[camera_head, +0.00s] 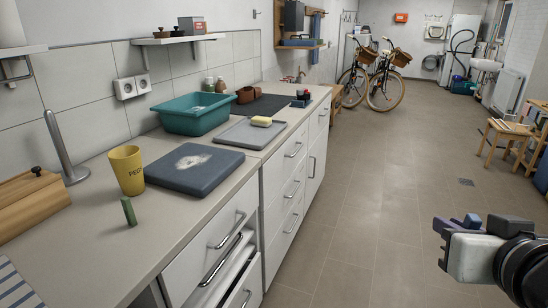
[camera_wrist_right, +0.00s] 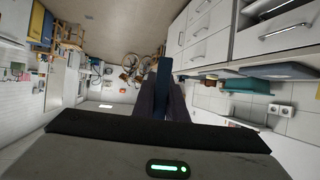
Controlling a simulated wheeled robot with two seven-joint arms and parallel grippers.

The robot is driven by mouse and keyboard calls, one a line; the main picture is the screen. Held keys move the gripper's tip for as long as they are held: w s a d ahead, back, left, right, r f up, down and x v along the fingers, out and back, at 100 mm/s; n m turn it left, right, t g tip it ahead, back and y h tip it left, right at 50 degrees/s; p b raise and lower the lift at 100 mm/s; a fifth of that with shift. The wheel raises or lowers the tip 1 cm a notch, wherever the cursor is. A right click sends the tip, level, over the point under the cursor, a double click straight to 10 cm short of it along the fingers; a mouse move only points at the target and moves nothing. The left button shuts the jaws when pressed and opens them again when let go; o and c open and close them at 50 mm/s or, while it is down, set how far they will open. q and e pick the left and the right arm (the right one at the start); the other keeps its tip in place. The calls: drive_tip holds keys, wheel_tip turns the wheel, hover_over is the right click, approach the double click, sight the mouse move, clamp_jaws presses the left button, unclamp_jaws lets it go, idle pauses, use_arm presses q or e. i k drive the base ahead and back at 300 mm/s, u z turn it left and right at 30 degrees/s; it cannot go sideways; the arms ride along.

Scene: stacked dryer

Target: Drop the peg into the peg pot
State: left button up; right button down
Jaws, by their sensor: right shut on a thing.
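My right gripper (camera_head: 460,224) is at the lower right, over the floor and well away from the pot. It is shut on a narrow dark blue peg, which shows between the fingers in the right wrist view (camera_wrist_right: 163,88). The inside of the pot cannot be seen. My left gripper is not in view.
A dark blue board (camera_head: 195,170) with a pale patch lies right of the pot. A wooden box (camera_head: 30,203) and a metal post (camera_head: 62,150) stand to its left. A teal basin (camera_head: 190,116) is behind. A drawer (camera_head: 225,282) below is partly open. The floor aisle is clear.

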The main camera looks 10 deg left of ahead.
sight(138, 190)
drive_tip(key=z, duration=0.45)
drive_tip(key=i, duration=0.9)
drive_tip(key=u, duration=3.2)
drive_tip(key=i, duration=0.5)
